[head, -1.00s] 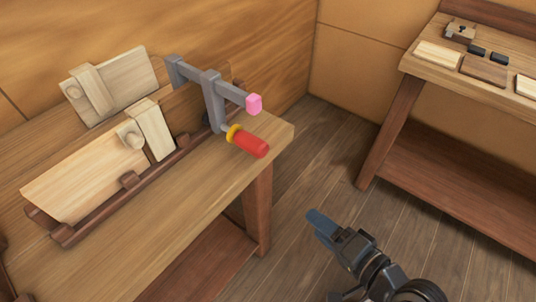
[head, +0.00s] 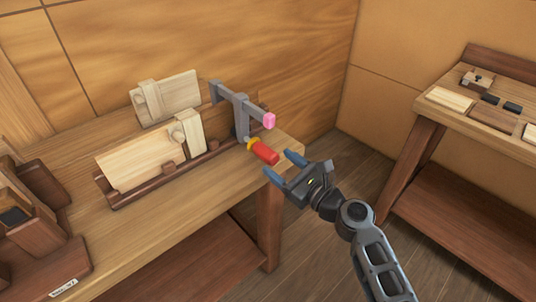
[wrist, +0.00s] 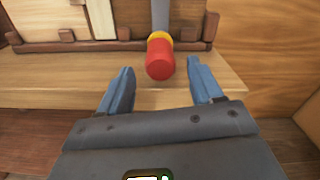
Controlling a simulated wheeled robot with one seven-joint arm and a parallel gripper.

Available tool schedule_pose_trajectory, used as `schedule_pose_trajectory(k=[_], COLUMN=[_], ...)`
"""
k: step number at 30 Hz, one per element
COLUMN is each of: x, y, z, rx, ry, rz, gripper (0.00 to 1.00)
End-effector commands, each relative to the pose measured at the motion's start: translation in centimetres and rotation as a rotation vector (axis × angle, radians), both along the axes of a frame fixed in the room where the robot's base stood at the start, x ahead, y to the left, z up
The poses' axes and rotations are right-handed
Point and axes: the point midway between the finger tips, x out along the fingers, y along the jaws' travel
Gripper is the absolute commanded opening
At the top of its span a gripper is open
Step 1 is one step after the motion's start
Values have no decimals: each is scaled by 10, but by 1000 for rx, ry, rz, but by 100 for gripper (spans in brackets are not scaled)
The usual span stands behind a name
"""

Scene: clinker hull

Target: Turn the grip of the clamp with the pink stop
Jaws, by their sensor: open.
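The clamp (head: 242,116) is grey and stands at the right end of the wooden rack on the bench. Its pink stop (head: 269,120) caps the end of the bar. Its red grip (head: 264,153) with a yellow collar points toward my gripper (head: 284,165). In the wrist view the red grip (wrist: 160,60) lies ahead of and between my two blue fingers (wrist: 164,88). My gripper is open and empty, with the fingertips just short of the grip. The pink stop is not seen in the wrist view.
The bench top (head: 225,180) carries a dark rack (head: 150,178) with pale boards (head: 140,160). A brown wooden box (head: 30,220) stands at the left. A second table (head: 425,120) with small pieces stands at the right, with open floor between.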

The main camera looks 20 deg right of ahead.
Motion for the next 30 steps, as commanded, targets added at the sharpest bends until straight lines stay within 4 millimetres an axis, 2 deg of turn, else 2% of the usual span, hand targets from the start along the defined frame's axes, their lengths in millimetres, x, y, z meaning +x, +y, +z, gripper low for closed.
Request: schedule_pose_trajectory(k=[6,12,23,30], x=[34,53,57,57], y=[11,18,19,19], z=[1,0,0,0], rx=[-2,-3,-4,-5], ry=[-1,-1,1,0], rz=[1,0,0,0], gripper=[65,65,65,42])
